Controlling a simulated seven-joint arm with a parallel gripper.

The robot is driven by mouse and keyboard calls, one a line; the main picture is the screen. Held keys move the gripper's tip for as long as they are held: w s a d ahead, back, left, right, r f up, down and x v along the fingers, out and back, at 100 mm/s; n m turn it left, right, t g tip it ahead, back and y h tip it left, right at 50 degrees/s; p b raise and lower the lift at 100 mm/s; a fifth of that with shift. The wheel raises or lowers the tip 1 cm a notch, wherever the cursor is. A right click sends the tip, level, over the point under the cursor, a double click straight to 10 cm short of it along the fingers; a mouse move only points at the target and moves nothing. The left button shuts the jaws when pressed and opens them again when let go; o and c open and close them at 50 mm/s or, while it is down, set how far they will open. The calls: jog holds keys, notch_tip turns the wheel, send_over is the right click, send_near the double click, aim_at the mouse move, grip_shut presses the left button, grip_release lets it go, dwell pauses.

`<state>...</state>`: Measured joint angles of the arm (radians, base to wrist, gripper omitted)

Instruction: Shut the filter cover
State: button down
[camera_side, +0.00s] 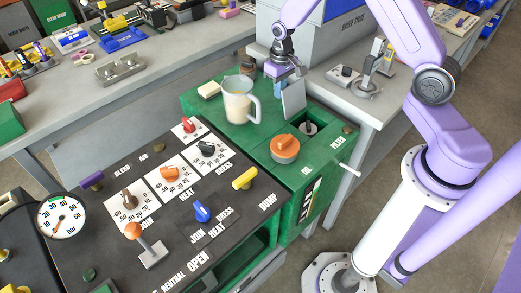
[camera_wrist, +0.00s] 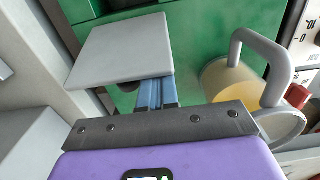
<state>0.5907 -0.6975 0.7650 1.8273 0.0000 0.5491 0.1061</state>
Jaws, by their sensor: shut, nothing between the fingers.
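The filter cover (camera_side: 293,99) is a light grey square flap standing open, nearly upright, at the filter opening (camera_side: 309,128) of the green cart top. The cover also shows large in the wrist view (camera_wrist: 120,48). My gripper (camera_side: 284,74) is just above and behind the cover in the side view. In the wrist view its blue fingers (camera_wrist: 156,92) are together and empty, close to the cover's lower right edge. I cannot tell whether they touch it.
A clear jug (camera_side: 239,100) with yellowish liquid stands left of the cover and shows at the right in the wrist view (camera_wrist: 236,88). An orange cap (camera_side: 285,147) sits in front. A white-handled rod (camera_side: 344,168) sticks out at the right. A grey bench stands behind.

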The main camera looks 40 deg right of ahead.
jog(key=s+r, duration=0.5)
jog(key=r, duration=0.1)
jog(key=shift+s+r, duration=0.15)
jog(key=shift+r, duration=0.15)
dwell(1.5)
jog(key=s+a+r+n, duration=0.3)
jog(key=s+a+r, duration=0.1)
jog(key=s+a, duration=0.2)
jog(key=s+a+r+n, duration=0.1)
jog(key=s+r+n, duration=0.2)
jog(key=s, duration=0.7)
jog(key=s+a+r+n, duration=0.1)
jog(key=s+r+n, duration=0.2)
jog(key=s+n, duration=0.3)
jog(key=s, duration=0.5)
jog(key=shift+s+a+r+n, duration=0.3)
jog(key=shift+a+r, duration=0.05)
jog(key=shift+r, duration=0.05)
